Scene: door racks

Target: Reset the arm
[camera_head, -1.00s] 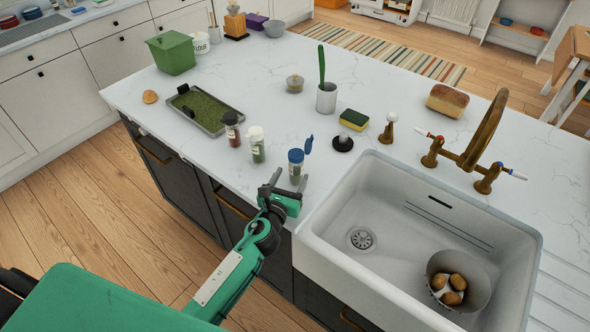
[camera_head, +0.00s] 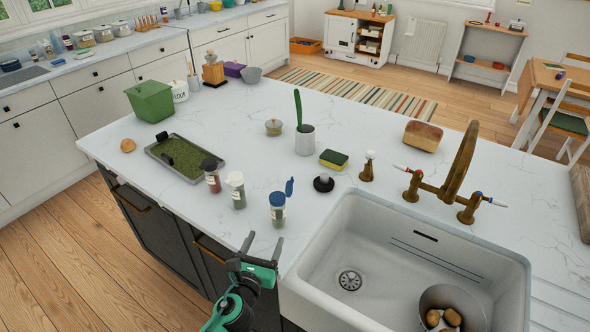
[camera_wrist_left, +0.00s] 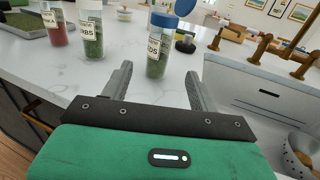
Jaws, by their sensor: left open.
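My left gripper (camera_head: 262,254) is green with dark fingers. It is open and empty at the front edge of the island counter, just left of the sink. In the left wrist view its two fingers (camera_wrist_left: 157,88) stand apart, with a blue-capped spice jar (camera_wrist_left: 160,45) beyond and between them, not gripped. That jar (camera_head: 278,209) stands upright on the counter with its lid flipped open. A white-capped jar (camera_head: 237,190) and a dark-capped jar (camera_head: 212,176) stand to its left. My right gripper is in neither view.
The white sink (camera_head: 318,275) with a colander (camera_head: 462,300) of potatoes is right of my gripper. A brass tap (camera_head: 455,180), sponge (camera_head: 334,159), bread loaf (camera_head: 422,136), tray (camera_head: 185,158) and green bin (camera_head: 150,102) stand farther back. The counter's middle is mostly clear.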

